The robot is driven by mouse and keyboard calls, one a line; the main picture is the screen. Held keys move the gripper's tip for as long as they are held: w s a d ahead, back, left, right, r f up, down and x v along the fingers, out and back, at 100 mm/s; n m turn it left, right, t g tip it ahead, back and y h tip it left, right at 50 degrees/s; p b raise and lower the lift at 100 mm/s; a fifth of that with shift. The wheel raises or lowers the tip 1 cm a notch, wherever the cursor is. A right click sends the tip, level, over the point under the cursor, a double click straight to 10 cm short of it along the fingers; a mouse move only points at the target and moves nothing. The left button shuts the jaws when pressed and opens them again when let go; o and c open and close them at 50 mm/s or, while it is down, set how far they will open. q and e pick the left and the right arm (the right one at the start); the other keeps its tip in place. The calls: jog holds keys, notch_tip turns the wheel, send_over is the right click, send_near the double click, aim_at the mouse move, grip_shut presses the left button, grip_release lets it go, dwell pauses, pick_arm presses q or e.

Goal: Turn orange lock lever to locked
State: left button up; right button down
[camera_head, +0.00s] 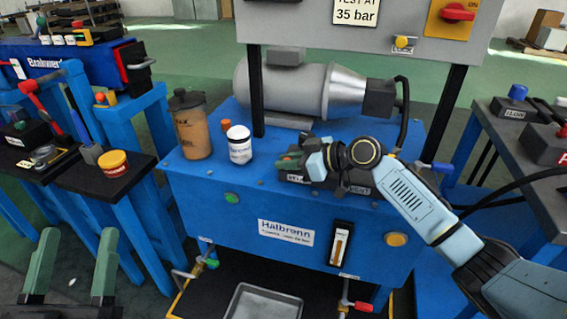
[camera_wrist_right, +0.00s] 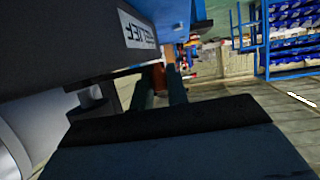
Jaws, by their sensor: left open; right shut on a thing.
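My right gripper (camera_head: 287,161) is at the black valve block (camera_head: 340,187) on top of the blue power unit (camera_head: 185,185), near its label. In the right wrist view my right gripper (camera_wrist_right: 162,82) has its two dark fingers closed around a small orange-brown piece (camera_wrist_right: 158,76), which looks like the orange lock lever, beside a dark block labelled RELIEF (camera_wrist_right: 138,31). The gripper hides the lever in the head view, and its angle is unclear. My left gripper (camera_head: 78,240) is open and empty at lower left, away from the unit.
A brown canister (camera_head: 193,130) and a white jar (camera_head: 239,150) stand left of the right gripper. A grey motor (camera_head: 300,90) lies behind it under a grey panel (camera_head: 390,25). A metal tray (camera_head: 262,303) is below. Side benches stand left and right.

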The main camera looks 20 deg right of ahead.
pick_arm(q)
jog(key=shift+s+a, duration=0.1)
dwell(0.5)
pick_arm(e)
jog(key=c, duration=1.4)
grip_release()
jog(key=shift+o, duration=0.2)
jog(key=shift+s+d+r, duration=0.1)
jog(key=shift+s+d, duration=0.05)
jog(key=shift+s+d+r, duration=0.15)
jog(key=shift+s+d, duration=0.1)
jog(key=shift+d, duration=0.05)
jog(key=p+v, duration=0.2)
jog(key=v, duration=0.4)
pick_arm(q)
notch_tip(320, 180, down, 13)
jog(key=a+g+y+p, duration=0.1)
jog(key=a+g+y, duration=0.1)
jog(key=g, duration=0.7)
jog(key=shift+w+y+p, duration=0.3)
jog(key=shift+y+p, duration=0.05)
jog(key=shift+y, duration=0.35)
pick_arm(e)
jog(key=v, duration=0.6)
